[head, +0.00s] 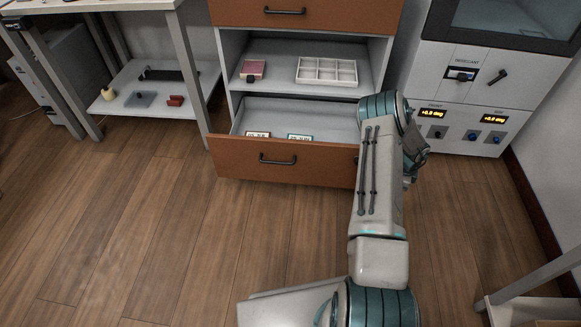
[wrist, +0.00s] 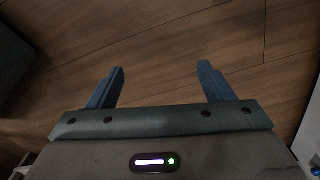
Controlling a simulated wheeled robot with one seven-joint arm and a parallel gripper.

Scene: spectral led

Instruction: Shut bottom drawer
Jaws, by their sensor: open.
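The bottom drawer (head: 240,158) of the cabinet is pulled out in the head view. It has an orange-brown front with a dark bar handle (head: 278,160). Two small boxes (head: 299,137) lie inside it. My arm reaches over the right part of the drawer front and hides it there. My gripper (wrist: 160,85) is open and empty in the wrist view, with its two blue fingers apart over the wood floor. In the head view my gripper is hidden behind my arm, near the drawer's right end.
An open shelf above the drawer holds a pink box (head: 253,70) and a white divided tray (head: 327,70). A closed upper drawer (head: 330,14) is above. A machine with knobs (head: 470,100) stands right, a low shelf (head: 140,99) left. The floor in front is clear.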

